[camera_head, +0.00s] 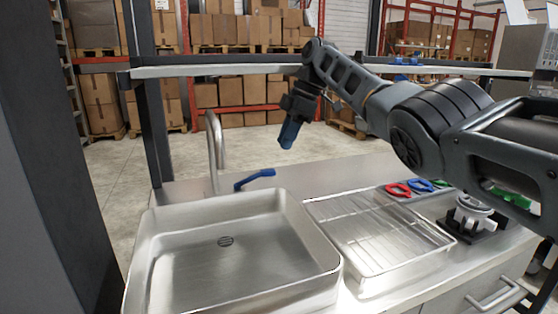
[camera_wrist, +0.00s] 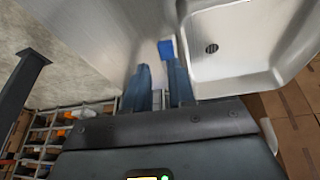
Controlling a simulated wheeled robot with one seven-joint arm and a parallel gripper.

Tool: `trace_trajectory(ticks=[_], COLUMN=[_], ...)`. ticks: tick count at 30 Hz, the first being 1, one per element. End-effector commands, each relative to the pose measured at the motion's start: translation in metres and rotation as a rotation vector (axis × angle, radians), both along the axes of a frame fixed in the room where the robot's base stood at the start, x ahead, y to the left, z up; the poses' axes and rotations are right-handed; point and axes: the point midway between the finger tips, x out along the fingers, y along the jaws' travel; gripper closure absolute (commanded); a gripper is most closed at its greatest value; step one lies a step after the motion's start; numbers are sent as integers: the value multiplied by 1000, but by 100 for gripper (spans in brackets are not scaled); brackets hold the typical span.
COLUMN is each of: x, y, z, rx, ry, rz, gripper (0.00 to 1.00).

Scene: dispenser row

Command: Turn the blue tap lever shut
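The blue tap lever (camera_head: 255,179) sits behind the sink in the head view, just right of the metal tap spout (camera_head: 215,150). It slants up to the right, with its free end away from the spout. My gripper (camera_head: 287,138) hangs above and right of the lever, blue fingers pointing down, apart from it in that view. In the wrist view my gripper (camera_wrist: 160,82) has its two fingers spread with a gap and nothing between them. A bright blue piece of the lever (camera_wrist: 166,48) shows beyond the tips, nearer the right finger. The rest of the lever is hidden there.
The steel sink basin (camera_head: 160,245) is in front of the tap. A wire drying rack (camera_head: 375,235) stands right of it. Red, blue and green rings (camera_head: 398,189) and a black-based fixture (camera_head: 474,218) lie farther right. A dark post (camera_head: 45,160) and a rail (camera_head: 240,68) border the counter.

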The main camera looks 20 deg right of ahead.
Motion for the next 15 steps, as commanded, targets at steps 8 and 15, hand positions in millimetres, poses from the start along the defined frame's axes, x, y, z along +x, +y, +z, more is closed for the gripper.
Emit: trace_trajectory(ticks=[8, 15], x=[-20, -63], y=[0, 9], z=[-9, -7], rx=[-37, -38], ry=[-131, -257], rz=[-49, -104], gripper=[100, 100])
